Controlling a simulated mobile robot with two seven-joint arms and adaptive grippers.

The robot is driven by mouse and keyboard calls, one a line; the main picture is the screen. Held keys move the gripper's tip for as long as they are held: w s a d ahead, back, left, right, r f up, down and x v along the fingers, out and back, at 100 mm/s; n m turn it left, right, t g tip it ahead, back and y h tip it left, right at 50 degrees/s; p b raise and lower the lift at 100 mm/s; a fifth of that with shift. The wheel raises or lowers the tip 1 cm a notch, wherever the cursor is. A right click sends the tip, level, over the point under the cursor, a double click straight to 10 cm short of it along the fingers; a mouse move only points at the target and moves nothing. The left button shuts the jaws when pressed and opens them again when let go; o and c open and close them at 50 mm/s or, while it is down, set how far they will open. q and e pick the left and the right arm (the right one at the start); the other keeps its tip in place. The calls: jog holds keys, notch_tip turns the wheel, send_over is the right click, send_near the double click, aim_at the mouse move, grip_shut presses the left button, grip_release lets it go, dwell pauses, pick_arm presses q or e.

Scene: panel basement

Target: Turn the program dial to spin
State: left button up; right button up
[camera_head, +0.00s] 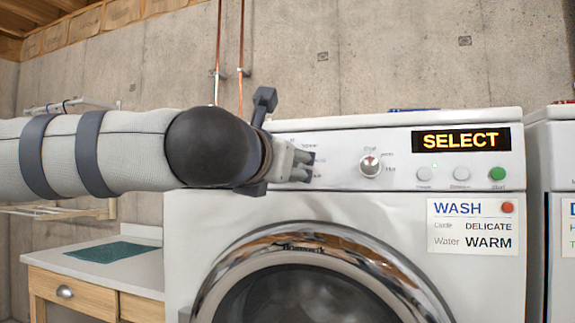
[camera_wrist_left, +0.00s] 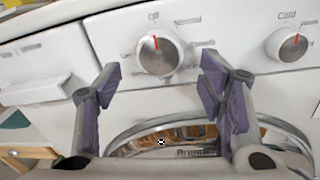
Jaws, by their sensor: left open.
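The program dial (camera_wrist_left: 160,52) is a round silver knob on the white washer panel in the left wrist view. Its red pointer is near the top, under a label that seems to read "Off"; the other labels are too blurred to read. In the head view my left arm hides this dial. My left gripper (camera_head: 308,166) is at the panel's left part. In the left wrist view the gripper (camera_wrist_left: 162,88) is open, its purple-padded fingers below and either side of the dial, with nothing between them. Contact cannot be told. My right gripper is not in view.
A second dial, for temperature (camera_head: 370,165), sits right of the gripper. Further right are two grey buttons, a green button (camera_head: 497,174) and a display (camera_head: 461,139) reading "SELECT". A card (camera_head: 472,227) reads "WASH", "DELICATE", "WARM". The round door (camera_head: 320,240) is below.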

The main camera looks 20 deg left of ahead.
pick_arm(q)
jog(key=shift+w, duration=1.35)
jog(key=shift+r, duration=0.1)
jog(key=c, duration=1.2)
